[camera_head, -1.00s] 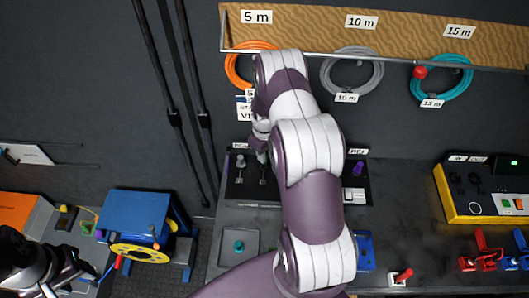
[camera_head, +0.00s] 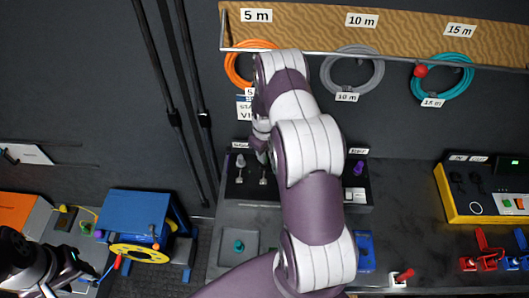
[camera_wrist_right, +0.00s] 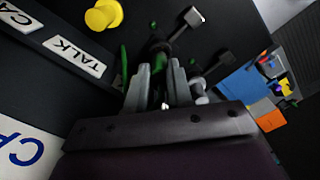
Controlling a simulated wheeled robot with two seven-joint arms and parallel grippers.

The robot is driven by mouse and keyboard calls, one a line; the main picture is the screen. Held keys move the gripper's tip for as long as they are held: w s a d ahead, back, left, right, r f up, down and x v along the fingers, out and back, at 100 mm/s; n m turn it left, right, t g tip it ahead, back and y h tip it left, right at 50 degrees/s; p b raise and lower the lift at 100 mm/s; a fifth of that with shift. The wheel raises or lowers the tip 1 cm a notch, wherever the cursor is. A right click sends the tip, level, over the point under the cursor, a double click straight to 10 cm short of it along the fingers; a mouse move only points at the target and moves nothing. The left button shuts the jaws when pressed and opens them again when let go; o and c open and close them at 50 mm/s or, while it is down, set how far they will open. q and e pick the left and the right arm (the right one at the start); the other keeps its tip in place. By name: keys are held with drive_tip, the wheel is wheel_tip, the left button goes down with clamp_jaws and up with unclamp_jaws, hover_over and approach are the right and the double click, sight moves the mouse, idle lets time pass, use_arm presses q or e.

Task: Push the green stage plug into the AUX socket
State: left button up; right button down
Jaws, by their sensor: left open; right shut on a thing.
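My right arm reaches over the dark socket panel (camera_head: 245,190) in the head view and hides much of it. In the right wrist view my right gripper (camera_wrist_right: 160,72) is shut on the green plug (camera_wrist_right: 160,88), of which only a narrow green strip shows between the fingers. A green cable (camera_wrist_right: 123,62) shows beside the fingers. The plug points at the dark panel, but I cannot tell whether its tip is in a socket. No AUX label is readable. My left gripper (camera_head: 78,270) is open and empty at the lower left, away from the panel.
In the wrist view a yellow knob (camera_wrist_right: 103,15) and a TALK label (camera_wrist_right: 75,55) lie left of the fingers. A dark lever-like part (camera_wrist_right: 192,17) stands close on the right. A blue-and-yellow cable reel (camera_head: 135,225) stands near my left gripper. A yellow box (camera_head: 480,190) is at right.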

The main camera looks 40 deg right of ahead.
drive_tip(key=shift+f+b, duration=0.85)
drive_tip(key=shift+f, duration=0.3)
drive_tip(key=c, duration=0.9)
unclamp_jaws()
drive_tip(key=shift+c, duration=0.2)
wheel_tip(320, 180, up, 12)
drive_tip(key=b, duration=0.3)
drive_tip(key=shift+f, duration=0.25)
drive_tip(key=shift+r, duration=0.6)
